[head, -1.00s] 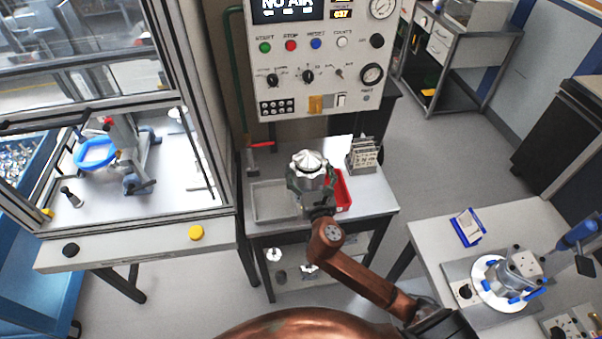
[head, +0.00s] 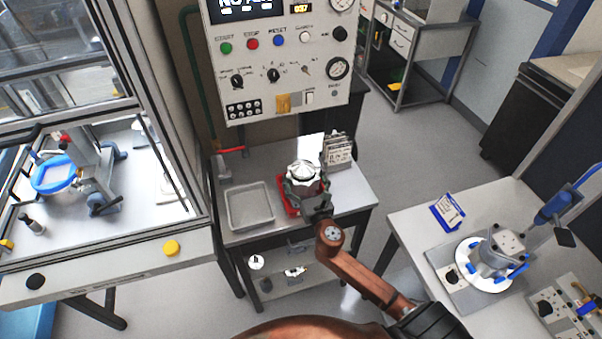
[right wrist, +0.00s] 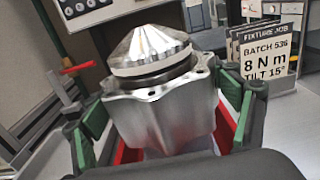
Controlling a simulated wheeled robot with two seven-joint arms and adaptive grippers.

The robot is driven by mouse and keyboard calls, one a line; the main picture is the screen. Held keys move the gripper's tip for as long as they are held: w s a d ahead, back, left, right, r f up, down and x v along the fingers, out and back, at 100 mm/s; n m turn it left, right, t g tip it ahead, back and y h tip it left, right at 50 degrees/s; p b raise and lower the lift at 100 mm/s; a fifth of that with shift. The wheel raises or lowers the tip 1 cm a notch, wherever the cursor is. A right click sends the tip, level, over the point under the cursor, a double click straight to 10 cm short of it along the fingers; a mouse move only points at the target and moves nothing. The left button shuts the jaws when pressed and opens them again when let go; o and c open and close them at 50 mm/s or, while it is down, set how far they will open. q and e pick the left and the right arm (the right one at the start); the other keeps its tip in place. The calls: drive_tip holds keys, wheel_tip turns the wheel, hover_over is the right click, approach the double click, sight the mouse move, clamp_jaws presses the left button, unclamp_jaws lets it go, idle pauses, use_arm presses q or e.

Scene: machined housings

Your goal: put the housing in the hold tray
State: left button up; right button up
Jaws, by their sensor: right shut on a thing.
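The housing (head: 305,172) is a silver machined body with a ribbed, cone-shaped top. My right gripper (head: 306,188) is shut on it, with a green-padded finger on each side. The right wrist view shows the housing (right wrist: 162,110) close up, roughly upright, between the fingers. A red tray (head: 291,206) lies under and around the housing; its red walls show low on both sides in the wrist view (right wrist: 226,125). I cannot tell whether the housing touches the tray floor. An empty grey tray (head: 250,207) sits to the left. My left gripper is not in view.
A rack of cards (head: 338,150) stands just behind and right of the housing, one reading "FIXTURE JOB". A control panel (head: 280,60) rises behind the bench (head: 352,190). A side table (head: 405,225) with a round fixture (head: 490,262) is at right.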

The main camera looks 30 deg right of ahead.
drive_tip(key=shift+f, duration=0.2)
drive_tip(key=shift+f, duration=0.1)
drive_tip(key=o, duration=2.1)
drive_tip(key=shift+f, duration=0.2)
drive_tip(key=shift+r, duration=0.1)
drive_tip(key=v, duration=1.2)
